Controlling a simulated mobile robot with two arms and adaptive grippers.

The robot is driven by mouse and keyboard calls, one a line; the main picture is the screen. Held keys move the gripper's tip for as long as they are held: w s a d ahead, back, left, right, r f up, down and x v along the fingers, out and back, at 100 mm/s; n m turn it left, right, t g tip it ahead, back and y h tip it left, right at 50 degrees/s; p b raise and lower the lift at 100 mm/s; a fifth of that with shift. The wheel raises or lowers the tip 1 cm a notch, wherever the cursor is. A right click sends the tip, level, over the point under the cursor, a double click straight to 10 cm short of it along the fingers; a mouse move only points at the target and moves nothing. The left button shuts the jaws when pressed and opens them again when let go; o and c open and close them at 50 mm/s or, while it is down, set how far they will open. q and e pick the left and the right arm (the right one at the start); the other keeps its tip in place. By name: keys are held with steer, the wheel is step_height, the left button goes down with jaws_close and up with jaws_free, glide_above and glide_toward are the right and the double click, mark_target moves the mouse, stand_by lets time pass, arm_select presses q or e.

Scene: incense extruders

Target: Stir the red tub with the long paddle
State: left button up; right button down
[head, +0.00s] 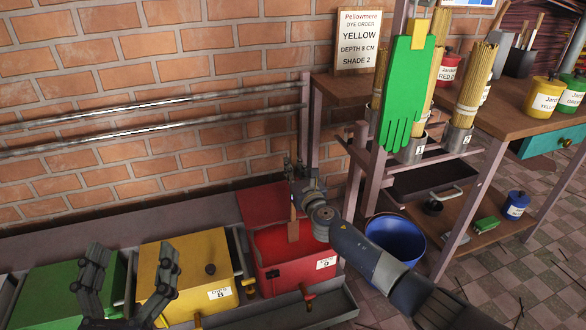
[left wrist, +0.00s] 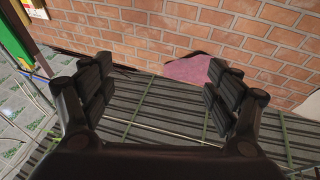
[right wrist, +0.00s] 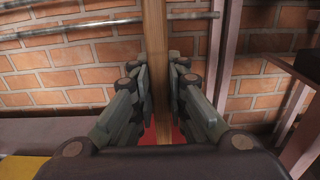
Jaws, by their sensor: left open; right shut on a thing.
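The red tub (head: 308,272) stands in the trough with its red lid (head: 267,203) raised behind it and red liquid (head: 272,243) inside. My right gripper (head: 293,172) is shut on the long wooden paddle (head: 293,230) and holds it upright over the tub. The paddle's lower end is at the liquid; how deep it reaches I cannot tell. The paddle shaft (right wrist: 154,50) runs between the fingers in the right wrist view (right wrist: 158,100). My left gripper (head: 128,275) is open and empty in front of the closed yellow tub (head: 200,262); its spread fingers show in the left wrist view (left wrist: 160,95).
A closed green tub (head: 70,290) is at the left. Metal rails (head: 150,120) cross the brick wall behind. A blue bucket (head: 395,237) and a wooden bench (head: 490,115) with incense bundles, a green glove (head: 405,90) and dye jars stand at the right.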

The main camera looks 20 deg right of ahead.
arm_select(q)
steer(key=s+a+f+g+y+p, duration=0.1)
steer(key=s+a+f+g+p, duration=0.1)
steer(key=f+g, duration=0.3)
steer(key=s+a+f+g+y+p, duration=0.2)
steer(key=f+g, duration=0.4)
steer(key=f, duration=0.8)
steer(key=shift+s+g+y, duration=0.3)
steer(key=shift+s, duration=0.45)
steer(key=shift+f, duration=0.1)
stand_by(0.6)
